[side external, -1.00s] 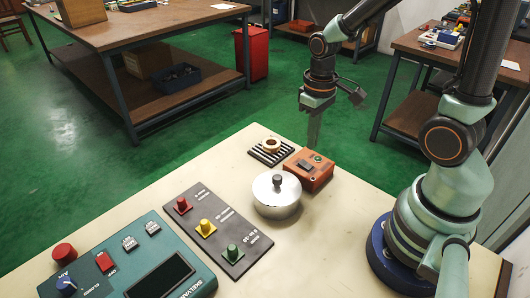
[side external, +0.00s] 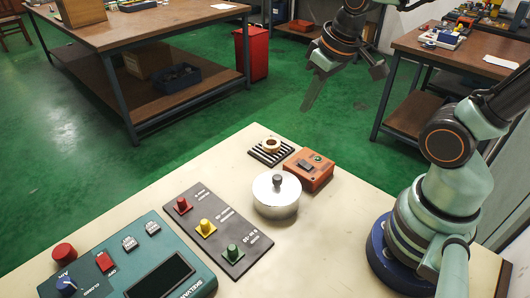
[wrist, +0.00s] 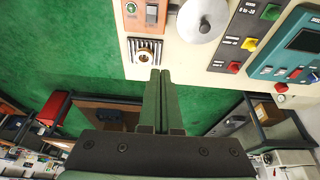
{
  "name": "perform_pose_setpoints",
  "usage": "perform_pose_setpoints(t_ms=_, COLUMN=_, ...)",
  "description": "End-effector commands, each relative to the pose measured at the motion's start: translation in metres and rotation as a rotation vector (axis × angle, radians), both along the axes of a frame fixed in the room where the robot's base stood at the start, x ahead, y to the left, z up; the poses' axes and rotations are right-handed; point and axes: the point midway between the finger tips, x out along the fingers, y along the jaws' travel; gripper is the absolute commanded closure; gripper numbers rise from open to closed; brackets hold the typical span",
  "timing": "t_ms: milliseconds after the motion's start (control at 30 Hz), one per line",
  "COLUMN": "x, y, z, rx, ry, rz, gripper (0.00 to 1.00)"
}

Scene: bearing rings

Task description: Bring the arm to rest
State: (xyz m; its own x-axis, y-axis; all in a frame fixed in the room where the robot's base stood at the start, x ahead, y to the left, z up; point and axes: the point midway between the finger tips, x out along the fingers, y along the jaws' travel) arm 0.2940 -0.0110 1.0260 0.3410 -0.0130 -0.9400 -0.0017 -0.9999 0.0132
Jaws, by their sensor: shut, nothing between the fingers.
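My gripper (side external: 311,98) is in the air above the far edge of the table, over the green floor in the side view. Its fingers are together and empty in the wrist view (wrist: 164,78). The ring also shows in the wrist view (wrist: 144,56), just beyond the fingertips. My gripper is apart from everything on the table.
An orange switch box (side external: 309,172) and a lidded silver pot (side external: 276,200) stand near the pad. A dark plate with coloured knobs (side external: 226,223) and a teal console (side external: 140,255) lie in front. A brown workbench (side external: 140,30) stands behind. Air above the table is clear.

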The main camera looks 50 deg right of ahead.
Motion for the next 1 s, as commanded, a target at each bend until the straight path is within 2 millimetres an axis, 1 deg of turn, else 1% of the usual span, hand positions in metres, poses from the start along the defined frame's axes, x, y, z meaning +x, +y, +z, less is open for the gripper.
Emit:
perform_pose_setpoints(t_ms=33, x=-0.002, y=0.003, z=0.010, rx=0.002, ry=-0.043, rz=0.003, gripper=1.00)
perform_pose_setpoints(t_ms=100, x=-0.004, y=0.007, z=0.020, rx=0.005, ry=-0.083, rz=0.003, gripper=1.00)
perform_pose_setpoints(t_ms=200, x=-0.007, y=0.010, z=0.030, rx=0.010, ry=-0.123, rz=0.003, gripper=1.00)
perform_pose_setpoints(t_ms=300, x=-0.009, y=0.011, z=0.034, rx=0.013, ry=-0.141, rz=0.003, gripper=1.00)
perform_pose_setpoints(t_ms=1000, x=-0.009, y=0.011, z=0.034, rx=0.013, ry=-0.143, rz=0.003, gripper=1.00)
